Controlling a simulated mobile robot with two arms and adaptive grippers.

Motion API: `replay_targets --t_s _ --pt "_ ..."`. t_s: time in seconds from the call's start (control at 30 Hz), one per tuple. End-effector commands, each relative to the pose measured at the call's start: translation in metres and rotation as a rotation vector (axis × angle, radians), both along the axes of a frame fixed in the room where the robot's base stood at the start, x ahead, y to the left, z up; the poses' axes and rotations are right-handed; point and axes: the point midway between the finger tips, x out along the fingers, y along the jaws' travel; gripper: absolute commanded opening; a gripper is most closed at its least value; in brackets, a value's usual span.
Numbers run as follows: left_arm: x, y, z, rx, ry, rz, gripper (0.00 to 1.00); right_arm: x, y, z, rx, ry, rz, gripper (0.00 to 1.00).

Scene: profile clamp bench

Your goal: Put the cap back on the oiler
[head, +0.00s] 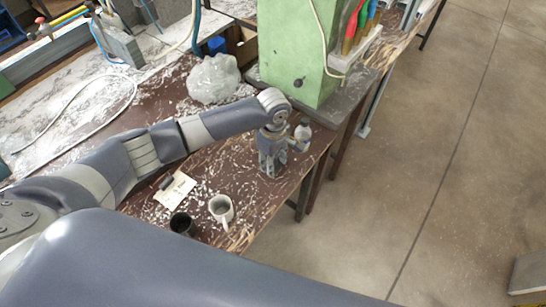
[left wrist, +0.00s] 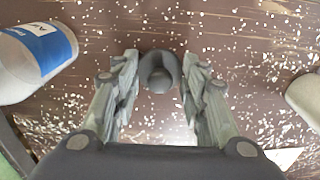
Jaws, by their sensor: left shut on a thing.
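My left gripper (head: 271,160) points down over the right part of the brown bench, near its edge. In the left wrist view its two fingers (left wrist: 159,75) are closed on the sides of a dark grey, round, hollow piece, which looks like the cap (left wrist: 158,66). In the head view the gripper hides the cap. A white bottle with a blue label, which looks like the oiler (left wrist: 38,52), stands close beside the gripper; in the head view it shows just right of it (head: 303,131). Its top is not clear. My right gripper is not in view.
A white mug (head: 221,207) and a dark cup (head: 182,223) stand at the bench's near edge. A paper note (head: 175,191) with a small dark cylinder (head: 166,182) lies left of them. A clear plastic bag (head: 213,79) and a green machine column (head: 291,50) stand behind. Pale chips litter the bench.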

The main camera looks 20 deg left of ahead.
Motion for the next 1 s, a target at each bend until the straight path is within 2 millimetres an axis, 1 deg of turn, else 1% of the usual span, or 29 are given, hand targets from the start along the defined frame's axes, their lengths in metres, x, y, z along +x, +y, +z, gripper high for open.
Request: replay_targets --t_s 0.03,0.47,0.5,0.53,0.57,0.87,1.0 --pt "-0.0013 0.0 -0.0004 0.001 0.003 0.0 0.28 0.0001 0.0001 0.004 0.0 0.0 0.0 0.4" --pt "-0.0014 0.0004 -0.0071 0.002 0.002 0.001 0.28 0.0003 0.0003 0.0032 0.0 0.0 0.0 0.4" --pt "-0.0011 0.0006 -0.0066 0.002 0.002 0.0 0.49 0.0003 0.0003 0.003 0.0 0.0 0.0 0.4" --pt "-0.0011 0.0006 -0.0066 0.002 0.002 0.0 0.56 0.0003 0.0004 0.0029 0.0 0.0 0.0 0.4" --pt "-0.0011 0.0006 -0.0066 0.002 0.002 0.0 0.6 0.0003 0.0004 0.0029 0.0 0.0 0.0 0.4" --pt "-0.0012 0.0005 -0.0065 0.002 0.002 0.0 0.6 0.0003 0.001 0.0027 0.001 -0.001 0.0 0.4" --pt "-0.0007 0.0005 -0.0084 0.001 0.001 -0.001 0.6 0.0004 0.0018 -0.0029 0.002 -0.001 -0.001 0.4"
